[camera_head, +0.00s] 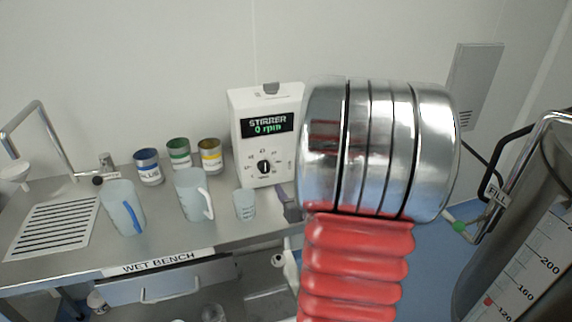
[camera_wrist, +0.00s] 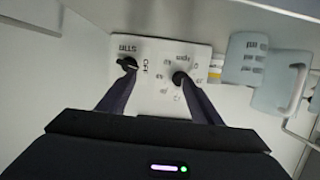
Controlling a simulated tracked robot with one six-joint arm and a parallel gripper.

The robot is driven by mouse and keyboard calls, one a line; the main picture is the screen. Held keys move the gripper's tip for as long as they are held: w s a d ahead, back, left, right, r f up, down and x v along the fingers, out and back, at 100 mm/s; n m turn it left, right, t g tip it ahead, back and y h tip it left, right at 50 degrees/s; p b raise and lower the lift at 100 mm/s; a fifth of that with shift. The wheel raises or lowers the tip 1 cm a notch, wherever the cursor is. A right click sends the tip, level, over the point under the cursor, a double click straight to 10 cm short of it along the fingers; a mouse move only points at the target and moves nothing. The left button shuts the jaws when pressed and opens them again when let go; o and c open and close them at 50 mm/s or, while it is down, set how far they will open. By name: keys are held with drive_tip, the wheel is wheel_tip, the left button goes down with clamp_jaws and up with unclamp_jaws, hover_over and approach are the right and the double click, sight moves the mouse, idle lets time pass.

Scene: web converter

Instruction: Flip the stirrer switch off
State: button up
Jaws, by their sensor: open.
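The stirrer box (camera_head: 250,140) is white and stands at the back right of the wet bench. Its display (camera_head: 267,124) reads "STIRRER 0 rpm", and a black dial (camera_head: 264,167) sits below it. The wrist view shows the box face upside down, with the black stirrer switch (camera_wrist: 127,63) beside the word OFF and the dial (camera_wrist: 180,78) to its right. My gripper (camera_wrist: 158,82) is open in front of this face. Its left fingertip appears close to the switch and its right one close to the dial; I cannot tell whether either touches. In the head view my arm hides most of the gripper.
Three paint cans (camera_head: 179,153) and several translucent jugs (camera_head: 192,193) stand left of the box on the wet bench (camera_head: 160,235). A sink grate (camera_head: 50,225) and tap (camera_head: 40,130) are at the far left. A large metal vessel (camera_head: 525,240) stands at the right.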

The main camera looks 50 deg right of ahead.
drive_tip(key=s+d, duration=0.1)
drive_tip(key=s, duration=0.1)
drive_tip(key=s+d+f+m+t+h, duration=0.1)
drive_tip(key=s, duration=0.2)
drive_tip(key=s+d+m+t, duration=0.1)
drive_tip(key=s+d, duration=0.1)
drive_tip(key=shift+s+f, duration=0.2)
drive_tip(key=shift+f, duration=0.15)
drive_tip(key=shift+s+d+r+m+t+h, duration=0.1)
drive_tip(key=shift+s+m+t+h, duration=0.2)
drive_tip(key=shift+s+t, duration=0.15)
drive_tip(key=shift+w, duration=0.1)
drive_tip(key=x, duration=1.4)
drive_tip(key=shift+w+a, duration=0.1)
drive_tip(key=shift+a, duration=0.15)
drive_tip(key=shift+s+d, duration=0.1)
drive_tip(key=shift+s, duration=0.15)
drive_tip(key=shift+c, duration=0.3)
drive_tip(key=c, duration=1)
